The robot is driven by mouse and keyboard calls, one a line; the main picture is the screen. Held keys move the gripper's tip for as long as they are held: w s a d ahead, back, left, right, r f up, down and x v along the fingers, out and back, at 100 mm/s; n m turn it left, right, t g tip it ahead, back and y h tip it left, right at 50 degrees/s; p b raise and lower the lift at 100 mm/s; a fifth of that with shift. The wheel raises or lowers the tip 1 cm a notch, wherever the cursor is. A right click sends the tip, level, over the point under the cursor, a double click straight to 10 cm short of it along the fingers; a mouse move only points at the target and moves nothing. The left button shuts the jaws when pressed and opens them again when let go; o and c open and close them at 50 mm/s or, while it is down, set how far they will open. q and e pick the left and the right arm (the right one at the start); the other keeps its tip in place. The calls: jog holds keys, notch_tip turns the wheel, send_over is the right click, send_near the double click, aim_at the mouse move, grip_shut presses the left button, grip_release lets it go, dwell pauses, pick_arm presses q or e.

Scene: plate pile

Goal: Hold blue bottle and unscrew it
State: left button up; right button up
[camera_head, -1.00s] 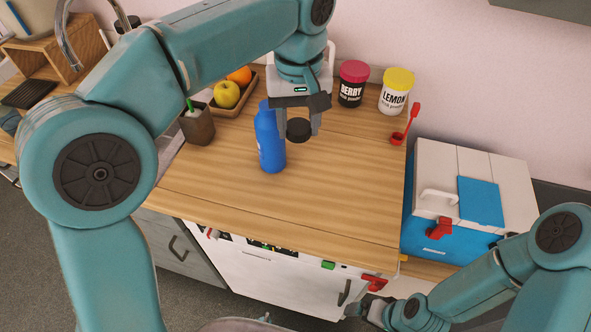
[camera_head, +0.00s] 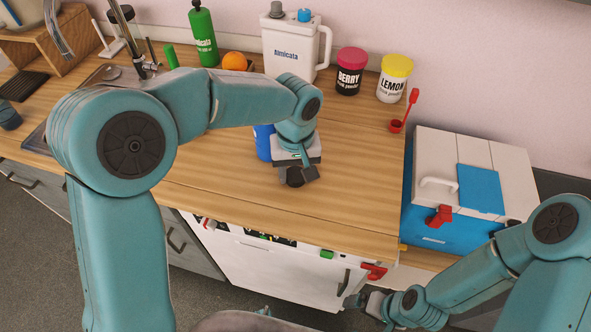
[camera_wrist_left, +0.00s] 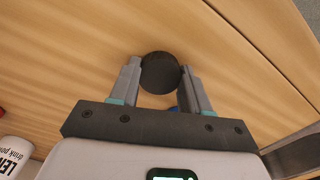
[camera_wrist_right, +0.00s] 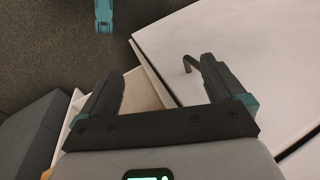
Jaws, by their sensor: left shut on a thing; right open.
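The blue bottle (camera_head: 264,142) stands upright on the wooden counter, partly hidden behind my left wrist; its top is hidden. My left gripper (camera_head: 297,177) is in front of it and to its right, pointing down. It is shut on a round black cap (camera_head: 294,178), apart from the bottle's visible body. The left wrist view shows the cap (camera_wrist_left: 160,73) between both fingers, with a sliver of blue beside it. I cannot tell whether the cap touches the counter. My right gripper (camera_wrist_right: 163,68) is open and empty, low by the cabinet front.
A white jug (camera_head: 290,45), a green bottle (camera_head: 203,40), a berry jar (camera_head: 350,72) and a lemon jar (camera_head: 394,80) stand at the back. A red scoop (camera_head: 404,112) lies near the right edge. A blue-and-white box (camera_head: 440,236) is at right. The front right counter is clear.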

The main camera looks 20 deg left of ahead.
pick_arm(q)
jog(key=shift+f, duration=0.1)
jog(key=o, duration=1.2)
